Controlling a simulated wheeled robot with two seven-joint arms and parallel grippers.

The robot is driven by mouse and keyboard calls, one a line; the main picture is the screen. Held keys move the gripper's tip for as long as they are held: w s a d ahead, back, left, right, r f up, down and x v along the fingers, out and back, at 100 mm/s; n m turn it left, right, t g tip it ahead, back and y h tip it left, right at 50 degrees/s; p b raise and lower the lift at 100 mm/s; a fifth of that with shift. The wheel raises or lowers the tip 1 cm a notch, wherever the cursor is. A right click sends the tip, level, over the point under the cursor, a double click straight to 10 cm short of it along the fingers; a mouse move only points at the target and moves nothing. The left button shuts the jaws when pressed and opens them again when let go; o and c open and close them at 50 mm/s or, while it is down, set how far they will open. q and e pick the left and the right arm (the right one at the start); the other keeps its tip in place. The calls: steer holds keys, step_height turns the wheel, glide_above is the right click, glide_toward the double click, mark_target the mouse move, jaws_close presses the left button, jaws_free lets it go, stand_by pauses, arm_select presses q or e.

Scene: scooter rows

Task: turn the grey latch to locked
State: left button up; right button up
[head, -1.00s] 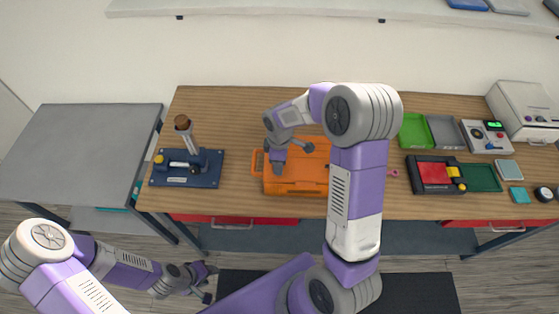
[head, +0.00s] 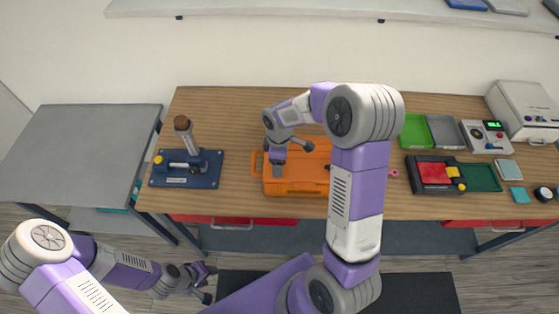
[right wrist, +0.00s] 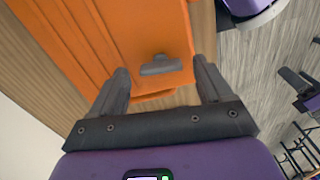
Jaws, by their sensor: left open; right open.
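The orange case (head: 305,172) lies on the wooden workbench in the head view. The grey latch (right wrist: 160,67) shows in the right wrist view, on the case near its edge, lying roughly crosswise between my fingers. In the head view I cannot make the latch out. My right gripper (head: 277,170) is over the left part of the case, pointing down. Its two open fingers show in the right wrist view with a gap on either side of the latch. My left gripper (head: 208,284) is open and empty, low in front of the bench.
A blue fixture (head: 187,169) with an upright brown-topped handle stands left of the case. Right of my right arm are a green tray (head: 415,131), a grey tray (head: 445,131) and a red-and-black box (head: 434,174). A grey side table (head: 80,150) stands at the left.

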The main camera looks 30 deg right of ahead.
step_height(320, 180, up, 7)
stand_by(0.3)
stand_by(0.5)
